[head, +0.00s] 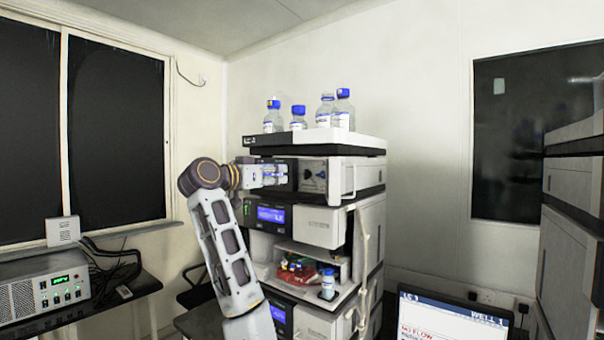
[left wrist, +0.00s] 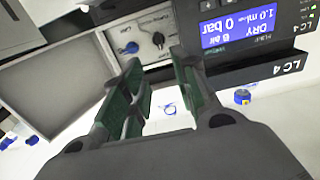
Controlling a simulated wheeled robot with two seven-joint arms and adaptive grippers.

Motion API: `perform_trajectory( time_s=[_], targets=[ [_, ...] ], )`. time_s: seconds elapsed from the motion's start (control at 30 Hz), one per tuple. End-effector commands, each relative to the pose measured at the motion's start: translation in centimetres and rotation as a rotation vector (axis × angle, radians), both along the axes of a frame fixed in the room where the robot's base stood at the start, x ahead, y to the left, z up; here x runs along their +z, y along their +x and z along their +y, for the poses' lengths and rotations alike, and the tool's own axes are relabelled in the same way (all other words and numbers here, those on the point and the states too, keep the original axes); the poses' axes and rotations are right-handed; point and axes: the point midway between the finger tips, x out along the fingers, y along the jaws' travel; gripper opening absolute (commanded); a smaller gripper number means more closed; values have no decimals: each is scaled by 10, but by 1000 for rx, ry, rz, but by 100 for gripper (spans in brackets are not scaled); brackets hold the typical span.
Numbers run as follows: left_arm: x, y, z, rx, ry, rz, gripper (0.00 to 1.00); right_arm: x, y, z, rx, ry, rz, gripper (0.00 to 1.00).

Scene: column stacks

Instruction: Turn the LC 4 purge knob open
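The LC 4 stack (head: 340,225) stands in the middle of the head view. Its upper pump panel carries small knobs (head: 320,174), just right of my left gripper (head: 283,175). The LC 4 label (left wrist: 288,68) and a blue display (left wrist: 230,31) reading "DRY 0 bar" are visible. My right gripper is not in view.
Several blue-capped bottles (head: 298,118) stand in the tray (head: 335,140) on top of the stack. A pale tube (head: 363,265) hangs down its right side. A monitor (head: 450,315) is at lower right, another stack (head: 572,220) at far right.

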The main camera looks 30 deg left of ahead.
Motion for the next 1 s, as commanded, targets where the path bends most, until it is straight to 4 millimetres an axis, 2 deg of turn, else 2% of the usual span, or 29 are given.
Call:
perform_trajectory(
  time_s=[0.27,1.0],
  targets=[
    [2,27,-3,-1,-2,2,29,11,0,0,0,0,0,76],
    [2,117,-9,-1,-1,1,29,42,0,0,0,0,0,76]
  ],
)
